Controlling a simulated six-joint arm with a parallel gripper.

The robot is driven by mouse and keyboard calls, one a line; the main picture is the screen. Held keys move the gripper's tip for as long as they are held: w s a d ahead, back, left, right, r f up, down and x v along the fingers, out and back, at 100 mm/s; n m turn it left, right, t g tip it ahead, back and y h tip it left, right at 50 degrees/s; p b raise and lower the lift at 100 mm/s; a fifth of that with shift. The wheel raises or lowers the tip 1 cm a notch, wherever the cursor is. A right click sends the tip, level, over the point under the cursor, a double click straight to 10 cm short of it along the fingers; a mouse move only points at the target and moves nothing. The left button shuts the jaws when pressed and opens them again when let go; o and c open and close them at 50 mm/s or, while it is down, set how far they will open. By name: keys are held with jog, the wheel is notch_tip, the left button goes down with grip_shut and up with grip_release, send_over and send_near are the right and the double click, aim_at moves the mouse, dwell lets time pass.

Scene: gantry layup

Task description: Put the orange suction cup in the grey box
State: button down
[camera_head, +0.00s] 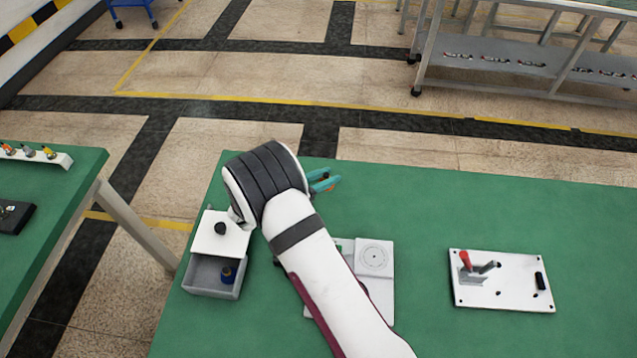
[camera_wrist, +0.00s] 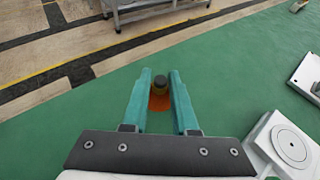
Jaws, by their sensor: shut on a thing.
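My gripper (camera_head: 323,181) has teal fingers and is near the far edge of the green table, right of the grey box. In the wrist view my gripper (camera_wrist: 160,95) is shut on the orange suction cup (camera_wrist: 159,103), which has a dark top. In the head view only a small bit of orange shows between the fingers. The grey box (camera_head: 207,285) stands at the table's left side, open at its near part. A white lid (camera_head: 218,242) with a black knob covers its far part. A small dark blue object (camera_head: 228,275) is inside.
A white plate with a round disc (camera_head: 375,259) lies partly behind my arm. A white board with a red-handled clamp (camera_head: 500,280) lies to the right. Green table (camera_head: 420,215) is clear between and beyond them. Another green table (camera_head: 50,230) stands at the left across a gap.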

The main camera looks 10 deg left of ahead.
jog(key=s+d+r, duration=0.2)
jog(key=d+r, duration=0.4)
jog(key=d, duration=0.4)
jog(key=s+d+r+n+t+y, duration=0.1)
jog(key=s+d+r+n+y, duration=0.15)
jog(key=r, duration=1.25)
jog(key=s+d+r+n+t+y, duration=0.2)
jog(key=s+r, duration=0.1)
jog(key=r, duration=1.1)
jog(key=s+d+f+m+g+h, duration=0.1)
jog(key=s+d+f, duration=0.4)
jog(key=d, duration=0.9)
jog(key=s+d+f+m+h, duration=0.1)
jog(key=s+d+f, duration=0.2)
jog(key=d+f, duration=0.75)
jog(key=s+d+f+m+g+h, duration=0.1)
jog(key=s+d+f, duration=0.25)
jog(key=d, duration=1.45)
jog(key=s+d+f+m+g+h, duration=0.25)
jog(key=s+d+f, duration=0.45)
jog(key=s, duration=0.4)
send_near(632, 315)
jog(key=shift+w+d+f+t, duration=0.25)
jog(key=shift+d+t, duration=0.1)
jog(key=shift+d, duration=0.15)
jog(key=w+d, duration=0.5)
jog(key=shift+w+d, duration=0.35)
jog(key=shift+w, duration=0.05)
jog(key=shift+f, duration=0.35)
